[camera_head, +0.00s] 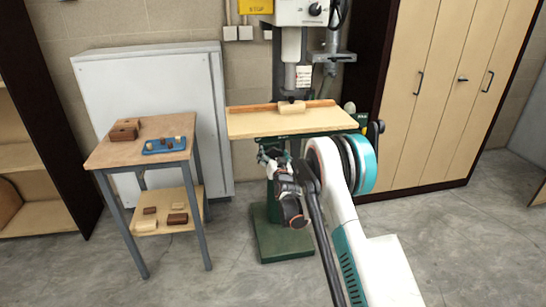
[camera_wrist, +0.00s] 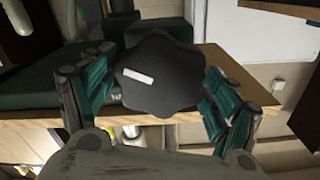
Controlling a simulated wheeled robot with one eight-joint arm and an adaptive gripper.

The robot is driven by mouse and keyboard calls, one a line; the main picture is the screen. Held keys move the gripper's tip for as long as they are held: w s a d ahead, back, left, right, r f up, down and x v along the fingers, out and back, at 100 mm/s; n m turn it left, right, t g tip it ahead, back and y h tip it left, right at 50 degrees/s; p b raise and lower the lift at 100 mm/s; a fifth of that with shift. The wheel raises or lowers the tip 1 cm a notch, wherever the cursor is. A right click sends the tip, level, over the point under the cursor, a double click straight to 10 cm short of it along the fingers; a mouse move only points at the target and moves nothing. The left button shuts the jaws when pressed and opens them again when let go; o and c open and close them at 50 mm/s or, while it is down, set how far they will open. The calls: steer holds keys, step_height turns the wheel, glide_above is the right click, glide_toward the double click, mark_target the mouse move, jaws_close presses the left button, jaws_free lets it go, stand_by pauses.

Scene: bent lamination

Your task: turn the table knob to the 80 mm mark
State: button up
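The table knob (camera_wrist: 160,76) is black with a lobed rim and a slanted white bar on its face, in the middle of the wrist view. My gripper (camera_wrist: 162,85) has its green-padded fingers on either side of the knob, close to its rim. I cannot tell whether both pads press on it. In the head view my gripper (camera_head: 268,158) is just below the front edge of the drill press's wooden table (camera_head: 250,124). The knob is hidden there. I can make out no scale or 80 mm mark in either view.
A wooden block (camera_head: 292,107) lies on the drill press table. A small side table (camera_head: 107,153) with blocks and a blue tray (camera_head: 165,146) stands to the left. The green press base (camera_head: 282,240) is on the floor below. A tall cabinet (camera_head: 440,100) stands behind on the right.

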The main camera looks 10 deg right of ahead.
steer(key=shift+s+f, duration=0.1)
steer(key=shift+s, duration=0.05)
steer(key=s, duration=1.1)
steer(key=shift+s, duration=0.4)
